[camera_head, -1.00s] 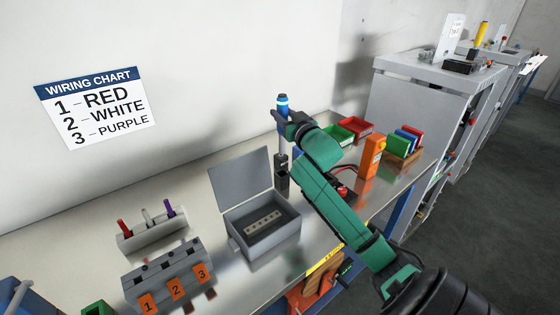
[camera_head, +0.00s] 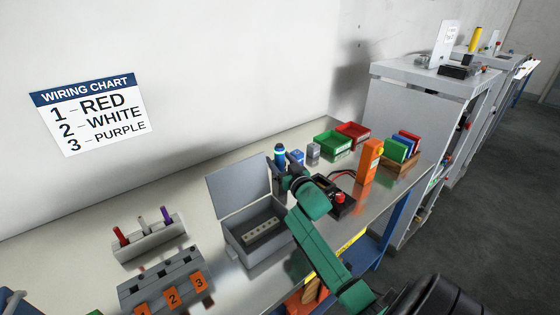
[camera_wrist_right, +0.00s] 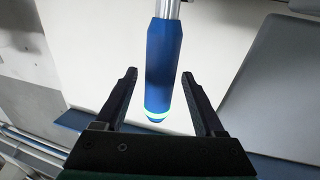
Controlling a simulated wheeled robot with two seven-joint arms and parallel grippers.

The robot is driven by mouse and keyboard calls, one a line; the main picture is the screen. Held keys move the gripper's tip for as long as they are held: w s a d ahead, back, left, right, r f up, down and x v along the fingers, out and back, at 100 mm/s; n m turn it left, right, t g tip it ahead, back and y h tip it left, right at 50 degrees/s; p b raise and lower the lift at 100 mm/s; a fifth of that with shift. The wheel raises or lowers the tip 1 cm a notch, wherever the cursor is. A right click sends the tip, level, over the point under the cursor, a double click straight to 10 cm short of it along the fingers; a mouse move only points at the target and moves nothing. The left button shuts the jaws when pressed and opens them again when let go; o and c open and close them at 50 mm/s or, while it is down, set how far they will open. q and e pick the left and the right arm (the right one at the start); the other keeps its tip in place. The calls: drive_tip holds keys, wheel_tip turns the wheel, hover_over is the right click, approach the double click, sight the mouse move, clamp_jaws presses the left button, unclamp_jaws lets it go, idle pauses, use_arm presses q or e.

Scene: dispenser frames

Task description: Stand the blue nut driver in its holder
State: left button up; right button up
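The blue nut driver (camera_head: 279,153) stands roughly upright, its blue handle showing above my right gripper (camera_head: 280,174). In the right wrist view, the handle (camera_wrist_right: 163,65) with its pale ring lies between the spread fingers of my right gripper (camera_wrist_right: 159,75). A gap shows on both sides, so the gripper is open and not clamped on it. The grey shaft (camera_wrist_right: 173,8) runs out of the top of that view. The holder is hidden behind my gripper and the grey box's lid, so I cannot see how the shaft sits in it.
An open grey box (camera_head: 233,237) stands just left of my right arm. A black box with a red button (camera_head: 340,199), an orange device (camera_head: 369,160) and green (camera_head: 332,143) and red bins (camera_head: 353,131) are to the right. A pen rack (camera_head: 150,243) stands left.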

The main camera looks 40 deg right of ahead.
drive_tip(key=b+v, duration=0.1)
drive_tip(key=v, duration=1.1)
